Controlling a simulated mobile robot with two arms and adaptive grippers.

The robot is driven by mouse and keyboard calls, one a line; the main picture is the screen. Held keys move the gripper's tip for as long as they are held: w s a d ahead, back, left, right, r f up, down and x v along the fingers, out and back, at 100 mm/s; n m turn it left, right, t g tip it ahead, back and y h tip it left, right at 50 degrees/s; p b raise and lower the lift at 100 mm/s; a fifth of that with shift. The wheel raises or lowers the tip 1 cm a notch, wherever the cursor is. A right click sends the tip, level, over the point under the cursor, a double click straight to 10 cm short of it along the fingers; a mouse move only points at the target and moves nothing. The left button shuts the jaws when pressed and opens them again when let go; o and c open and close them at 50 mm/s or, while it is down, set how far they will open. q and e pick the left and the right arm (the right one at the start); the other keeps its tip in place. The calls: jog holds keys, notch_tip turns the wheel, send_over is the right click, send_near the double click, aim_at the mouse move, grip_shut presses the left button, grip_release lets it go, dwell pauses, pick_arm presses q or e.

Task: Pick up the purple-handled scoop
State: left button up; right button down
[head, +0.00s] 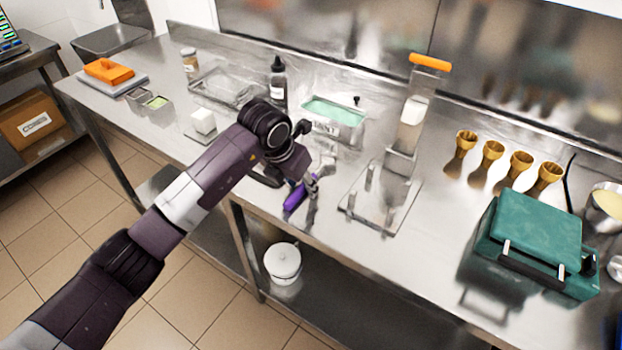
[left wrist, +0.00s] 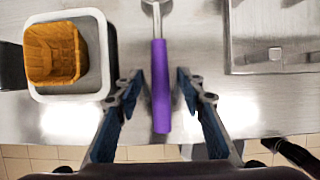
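The purple-handled scoop lies on the steel counter near its front edge. Its purple handle (head: 294,198) shows just below my left gripper (head: 312,181) in the head view. In the left wrist view the purple handle (left wrist: 161,88) runs up the middle, with its metal shaft at the top; the scoop's head is cut off there. My left gripper (left wrist: 158,82) is open, with one finger on each side of the handle and a gap on both sides. My right gripper is in neither view.
A metal plate stand (head: 378,222) is to the right. Gold cones (head: 491,152) and a teal-lidded machine (head: 540,228) stand farther right. A white lidded pot (head: 282,262) sits below.

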pick_arm(q)
jog(key=shift+f, duration=0.1)
jog(key=shift+c, duration=0.2)
grip_shut()
